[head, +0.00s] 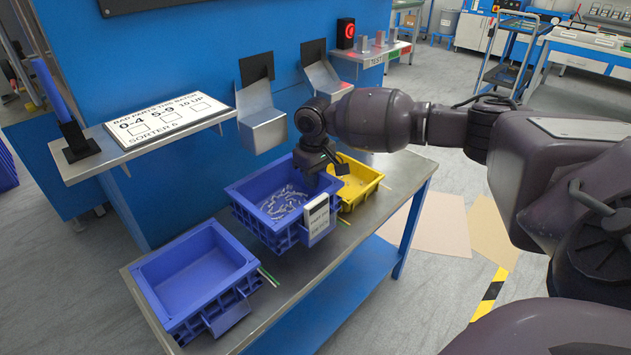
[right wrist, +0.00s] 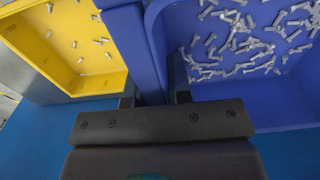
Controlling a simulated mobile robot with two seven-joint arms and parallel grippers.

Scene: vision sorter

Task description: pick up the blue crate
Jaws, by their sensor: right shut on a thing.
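A blue crate (head: 246,190) with many small silvery parts inside is at the middle of the steel bench. My right gripper (head: 318,160) is shut on this crate's wall, on the side toward the yellow bin. In the right wrist view, the gripper (right wrist: 155,98) has one finger on each side of the blue wall (right wrist: 148,50). I cannot tell whether the crate's base is clear of the bench. A white label (head: 318,217) is on its front. A second blue crate (head: 245,262), empty, stands nearer on the bench. My left gripper is not in view.
A yellow bin (head: 373,183) with a few parts stands close beside the held crate. Metal chutes (head: 262,125) hang from the blue wall behind. A shelf with a white sign (head: 165,118) juts out at left. Bare bench (head: 253,335) lies in front.

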